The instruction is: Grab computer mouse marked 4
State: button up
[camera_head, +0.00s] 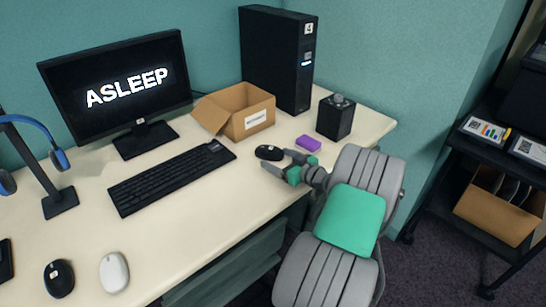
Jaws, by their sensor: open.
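A black computer mouse (268,152) lies on the desk (180,225), between the keyboard and the purple block. Any mark on it is too small to read. My gripper (277,160) is open at this mouse, its fingers pointing left towards it. One fingertip is close to the mouse's right end and the other is just in front of it. I cannot tell whether they touch it. Another black mouse (59,280) with a small pale label lies at the front left, beside a white mouse (114,272). That label is not readable.
A keyboard (170,178), monitor (117,90), cardboard box (248,123), purple block (308,143) and black speaker-like box (336,117) stand around the gripper. A black tower (272,60) labelled 4 is behind. A headphone stand (58,200) is left. The front middle desk is clear.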

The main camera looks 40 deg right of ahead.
jog(key=shift+w+f, duration=0.1)
jog(key=shift+w, duration=0.45)
jog(key=shift+c, duration=0.4)
jog(key=shift+s, duration=0.1)
jog(key=c, duration=1.5)
jog(key=shift+o, duration=0.2)
